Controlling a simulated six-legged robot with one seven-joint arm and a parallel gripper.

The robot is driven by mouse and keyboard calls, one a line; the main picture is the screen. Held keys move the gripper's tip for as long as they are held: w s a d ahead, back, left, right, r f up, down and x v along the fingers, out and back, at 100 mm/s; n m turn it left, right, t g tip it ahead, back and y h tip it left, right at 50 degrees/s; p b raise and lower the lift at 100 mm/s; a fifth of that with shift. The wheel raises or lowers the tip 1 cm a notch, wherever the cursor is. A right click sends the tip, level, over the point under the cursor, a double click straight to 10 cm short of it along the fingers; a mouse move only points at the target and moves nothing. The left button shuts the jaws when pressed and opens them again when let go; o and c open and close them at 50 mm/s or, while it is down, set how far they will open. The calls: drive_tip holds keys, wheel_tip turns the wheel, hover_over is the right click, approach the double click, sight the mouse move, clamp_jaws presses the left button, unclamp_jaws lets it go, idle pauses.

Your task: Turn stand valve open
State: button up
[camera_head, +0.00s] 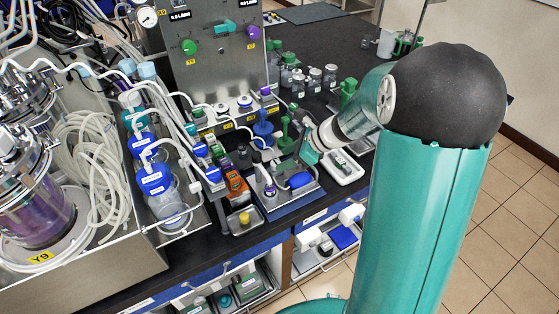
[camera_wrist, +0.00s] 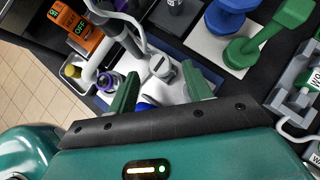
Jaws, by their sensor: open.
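A small stand with a pale plate and a blue-edged base (camera_head: 284,203) sits near the bench's front edge. It carries a blue handle (camera_head: 300,180), which I take to be the valve's, and a purple-ringed fitting (camera_head: 270,190). My gripper (camera_head: 300,160) is over the back of this stand. In the wrist view my gripper (camera_wrist: 160,88) has its two green fingers apart with nothing clearly held. A grey slotted round fitting (camera_wrist: 160,66) shows between and beyond the fingers. The blue handle (camera_wrist: 146,102) is mostly hidden by the gripper's dark bar, so its angle cannot be told.
Blue-capped bottles (camera_head: 153,180) and tubing crowd the left. Tiled floor (camera_head: 505,220) is clear at right.

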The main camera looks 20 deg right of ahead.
sight(276, 163)
drive_tip(key=shift+x, duration=1.65)
drive_tip(key=c, duration=1)
